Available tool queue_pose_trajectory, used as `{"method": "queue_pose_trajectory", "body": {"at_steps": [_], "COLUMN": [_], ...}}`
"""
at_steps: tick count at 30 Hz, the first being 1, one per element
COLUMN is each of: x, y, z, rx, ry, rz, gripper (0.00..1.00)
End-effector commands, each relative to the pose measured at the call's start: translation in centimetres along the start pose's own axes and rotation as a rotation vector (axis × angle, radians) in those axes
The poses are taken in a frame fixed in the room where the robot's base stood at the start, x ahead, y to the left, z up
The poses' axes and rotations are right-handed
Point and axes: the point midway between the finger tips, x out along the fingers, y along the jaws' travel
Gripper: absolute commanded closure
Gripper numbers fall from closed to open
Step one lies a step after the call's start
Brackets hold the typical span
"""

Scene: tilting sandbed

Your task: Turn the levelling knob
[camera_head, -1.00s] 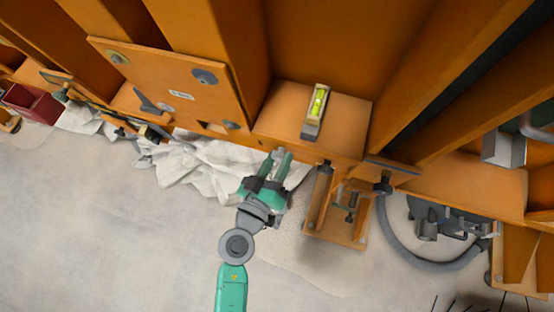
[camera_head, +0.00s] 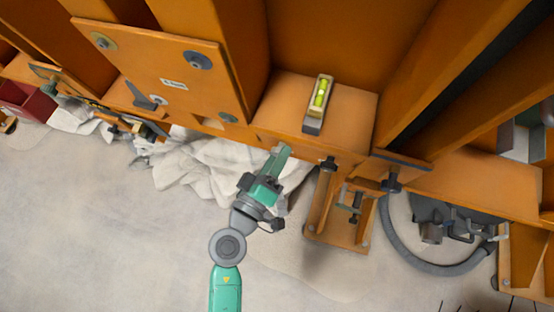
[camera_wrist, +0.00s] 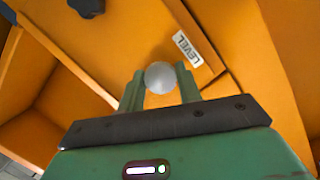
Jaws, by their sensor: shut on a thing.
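The levelling knob (camera_wrist: 160,77) is a pale grey round knob in the wrist view, beside a white label reading LEVEL (camera_wrist: 187,48) on an orange surface. My gripper (camera_wrist: 159,84) has its two green fingers on either side of the knob and is shut on it. In the head view my gripper (camera_head: 279,152) reaches up to the lower edge of the orange frame, below a spirit level (camera_head: 318,103) with a yellow-green vial. I cannot make out the knob in the head view; the gripper hides that spot.
An orange bracket with a screw (camera_head: 340,215) stands right of my gripper. A crumpled white cloth (camera_head: 205,168) lies to the left on the floor. A grey hose (camera_head: 405,248) curves at the right. The concrete floor (camera_head: 120,240) is clear at lower left.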

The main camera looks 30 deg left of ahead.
Motion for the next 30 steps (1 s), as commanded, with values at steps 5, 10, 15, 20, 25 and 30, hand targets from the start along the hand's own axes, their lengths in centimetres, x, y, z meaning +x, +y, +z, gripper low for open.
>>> {"method": "queue_pose_trajectory", "body": {"at_steps": [5,10,15,20,25,30], "x": [-0.02,-0.01,0.0,0.0,0.0,0.0], "y": [-0.2,-0.1,-0.02,0.02,0.03,0.02], "z": [0.05,-0.01,-0.04,-0.06,-0.07,-0.07], "rx": [-0.088,-0.144,-0.17,-0.176,-0.175,-0.175], "ry": [0.001,0.001,0.001,0.001,0.001,0.001], "rz": [0.019,0.032,0.038,0.039,0.039,0.038], "gripper": [0.88,0.88,0.88,0.88,0.89,0.49]}}
